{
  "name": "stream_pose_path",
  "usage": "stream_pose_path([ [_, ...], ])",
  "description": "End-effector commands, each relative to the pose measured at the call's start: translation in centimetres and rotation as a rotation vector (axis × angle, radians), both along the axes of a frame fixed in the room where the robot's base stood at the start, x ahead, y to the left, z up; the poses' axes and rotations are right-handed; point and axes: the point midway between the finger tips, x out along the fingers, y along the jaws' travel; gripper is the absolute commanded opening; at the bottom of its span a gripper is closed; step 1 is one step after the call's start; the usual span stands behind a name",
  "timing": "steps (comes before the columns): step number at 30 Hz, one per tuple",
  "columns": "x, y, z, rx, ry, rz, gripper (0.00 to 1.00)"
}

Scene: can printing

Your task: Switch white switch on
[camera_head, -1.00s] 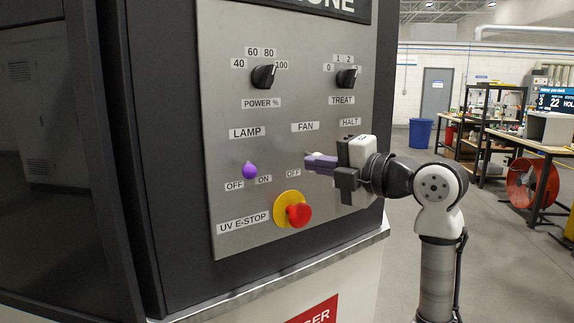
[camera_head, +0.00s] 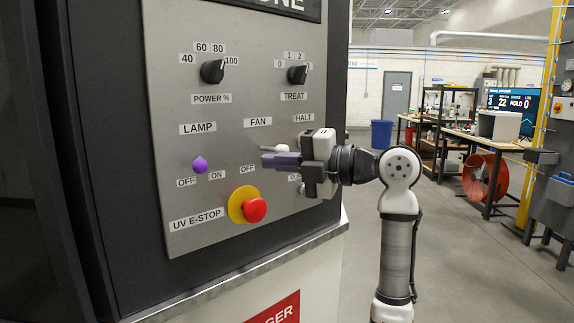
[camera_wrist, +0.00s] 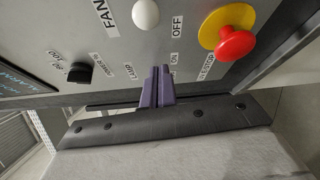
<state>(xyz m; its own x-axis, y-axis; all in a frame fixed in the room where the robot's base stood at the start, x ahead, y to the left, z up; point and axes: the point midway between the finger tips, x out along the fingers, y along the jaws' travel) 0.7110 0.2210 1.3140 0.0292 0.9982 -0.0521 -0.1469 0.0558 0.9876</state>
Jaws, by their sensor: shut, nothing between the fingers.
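The white switch (camera_head: 276,148) is a small lever with a rounded knob below the FAN label on the grey panel. My gripper (camera_head: 268,160) has purple fingers that are shut and empty, just below the white switch. They also show in the wrist view (camera_wrist: 157,85). I cannot tell whether they touch the switch. The ON label of this switch is hidden behind my gripper.
A purple LAMP switch (camera_head: 200,164) sits left of my fingers. A red E-stop button (camera_head: 254,210) on a yellow base sticks out below them. Black POWER (camera_head: 212,71) and TREAT (camera_head: 298,75) knobs sit above. A metal ledge (camera_head: 240,270) runs under the panel.

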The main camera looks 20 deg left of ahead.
Motion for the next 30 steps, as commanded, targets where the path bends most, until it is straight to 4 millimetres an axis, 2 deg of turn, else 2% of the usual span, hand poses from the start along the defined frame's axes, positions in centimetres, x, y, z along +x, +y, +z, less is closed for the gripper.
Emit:
stream_pose_path([
  [3,-1.1,1.1,-0.6,0.000,-0.004,0.002,0.00],
  [9,0.6,-4.0,-0.2,0.001,0.000,-0.003,0.00],
  [16,1.7,-7.6,0.2,0.001,0.000,-0.002,0.00],
  [21,2.0,-8.5,0.3,0.000,0.000,0.000,0.00],
  [30,2.0,-8.6,0.4,0.000,-0.001,0.000,0.00],
])
